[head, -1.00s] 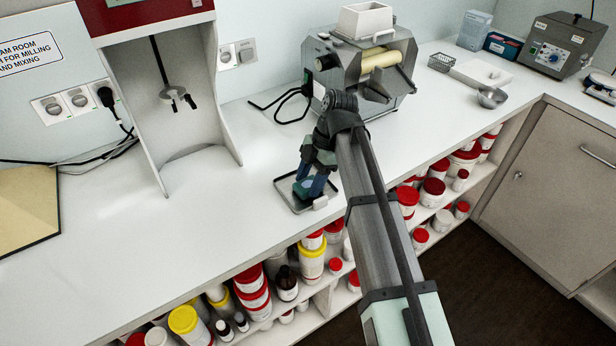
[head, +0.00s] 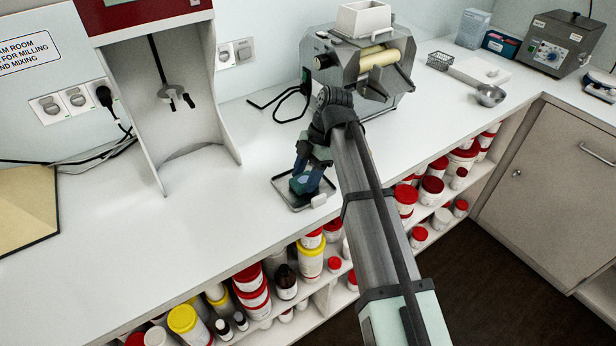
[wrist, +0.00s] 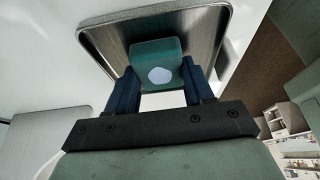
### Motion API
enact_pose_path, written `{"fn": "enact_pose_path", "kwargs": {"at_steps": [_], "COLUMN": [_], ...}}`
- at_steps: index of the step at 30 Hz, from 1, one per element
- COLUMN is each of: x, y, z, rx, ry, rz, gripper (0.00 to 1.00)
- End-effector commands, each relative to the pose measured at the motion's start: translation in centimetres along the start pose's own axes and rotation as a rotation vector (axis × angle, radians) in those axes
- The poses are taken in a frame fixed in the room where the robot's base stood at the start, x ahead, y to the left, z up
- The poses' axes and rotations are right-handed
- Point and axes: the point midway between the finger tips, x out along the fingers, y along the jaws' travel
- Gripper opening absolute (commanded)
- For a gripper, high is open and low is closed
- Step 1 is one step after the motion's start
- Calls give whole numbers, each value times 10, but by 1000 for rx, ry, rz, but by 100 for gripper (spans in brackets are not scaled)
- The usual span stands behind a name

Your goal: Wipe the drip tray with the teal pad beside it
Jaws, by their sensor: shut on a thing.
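The drip tray (head: 284,196) is a shallow grey metal tray with a raised rim, lying on the white bench near its front edge. In the wrist view its rim (wrist: 222,22) and brushed floor surround the pad. The teal pad (wrist: 145,52) is a small block with a pale round patch on its near face. My gripper (head: 306,188) has its two blue fingers closed on the pad's sides, also in the wrist view (wrist: 158,80). The pad is over the tray floor; I cannot tell for sure whether it touches. In the head view the fingers mostly hide the pad.
A tall mixer (head: 165,100) stands at left. Open shelves of jars (head: 310,262) lie below the bench edge.

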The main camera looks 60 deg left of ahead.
Motion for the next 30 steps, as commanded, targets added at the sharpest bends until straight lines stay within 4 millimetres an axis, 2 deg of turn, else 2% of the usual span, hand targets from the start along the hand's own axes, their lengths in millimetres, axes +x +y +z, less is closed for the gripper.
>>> {"fn": "enact_pose_path", "kwargs": {"at_steps": [5,8,9,30], "x": [0,-8,-18,-68], "y": [17,17,17,16], "z": [0,-3,-7,-28], "rx": [0,-1,-1,0], "ry": [0,-1,-1,0], "rz": [1,3,3,2], "gripper": [28,28,28,28]}}
